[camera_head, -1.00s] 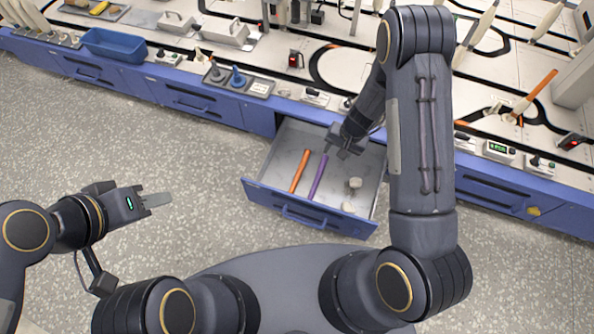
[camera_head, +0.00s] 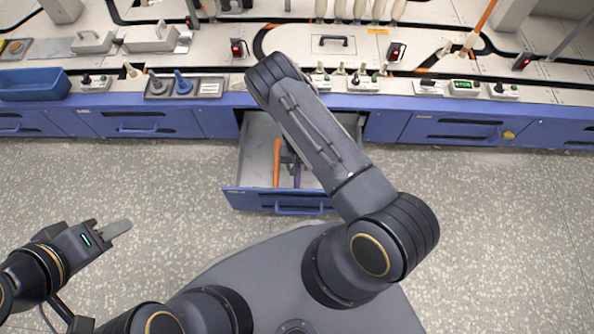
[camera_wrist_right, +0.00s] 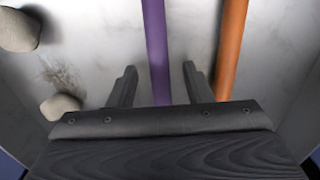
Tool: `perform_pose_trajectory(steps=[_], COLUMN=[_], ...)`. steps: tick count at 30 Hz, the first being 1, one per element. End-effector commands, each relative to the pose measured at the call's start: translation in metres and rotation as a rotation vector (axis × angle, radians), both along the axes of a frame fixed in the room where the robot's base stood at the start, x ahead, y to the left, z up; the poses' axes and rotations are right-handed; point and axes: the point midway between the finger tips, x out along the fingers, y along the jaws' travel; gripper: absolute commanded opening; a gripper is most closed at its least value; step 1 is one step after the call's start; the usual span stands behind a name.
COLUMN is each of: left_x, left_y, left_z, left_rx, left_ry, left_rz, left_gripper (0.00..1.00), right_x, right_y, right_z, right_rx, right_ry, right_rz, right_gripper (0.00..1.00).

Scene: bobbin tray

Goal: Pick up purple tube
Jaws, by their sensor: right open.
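The purple tube (camera_head: 297,174) lies in an open drawer, partly hidden by my right arm in the head view. In the right wrist view, the purple tube (camera_wrist_right: 157,45) runs between the two fingers of my right gripper (camera_wrist_right: 158,76). That gripper is open, with a gap on each side of the tube; whether it is low enough to close around it I cannot tell. In the head view the right gripper is mostly hidden behind my arm. My left gripper (camera_head: 117,229) is over the floor at lower left, away from the drawer; its finger gap is not clear.
An orange tube (camera_head: 277,160) lies beside the purple one, close to a right finger in the wrist view. Two pale lumps, one round stone-like piece (camera_wrist_right: 62,105) and another (camera_wrist_right: 18,30), lie in the drawer (camera_head: 233,197). A blue bin (camera_head: 35,84) stands on the counter.

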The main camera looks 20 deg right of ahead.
Motion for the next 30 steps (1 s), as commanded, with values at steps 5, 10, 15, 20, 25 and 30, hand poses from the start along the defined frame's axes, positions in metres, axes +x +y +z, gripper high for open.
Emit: perform_pose_trajectory(steps=[5,10,15,20,25,30], left_x=[0.0001,0.0001,0.0001,0.0001,0.0001,0.0001], left_y=[0.0,0.0,0.0,0.0,0.0,0.0], left_z=[-0.004,-0.0033,-0.0033,-0.0033,-0.0033,-0.0015], left_rx=[0.0,0.0,0.0,0.0,0.0,0.0], left_ry=[0.0,0.0,0.0,0.0,0.0,0.0], left_rz=[0.0,0.0,0.0,0.0,0.0,0.0], left_gripper=[0.36,0.36,0.36,0.36,0.36,0.36], right_x=[0.0,0.0,0.0,0.0,0.0001,0.0004], right_y=[-0.0004,-0.0004,-0.0003,-0.0002,-0.0003,-0.0002], right_z=[-0.0089,-0.008,-0.0079,-0.0079,-0.0078,-0.0045], right_rx=[0.0,0.0,0.0,0.001,0.0,0.0], right_ry=[-0.001,-0.001,0.0,0.0,-0.001,-0.001], right_rz=[-0.002,-0.002,-0.002,-0.001,-0.001,-0.002], right_gripper=[0.46,0.44,0.22,0.01,0.0,0.0])
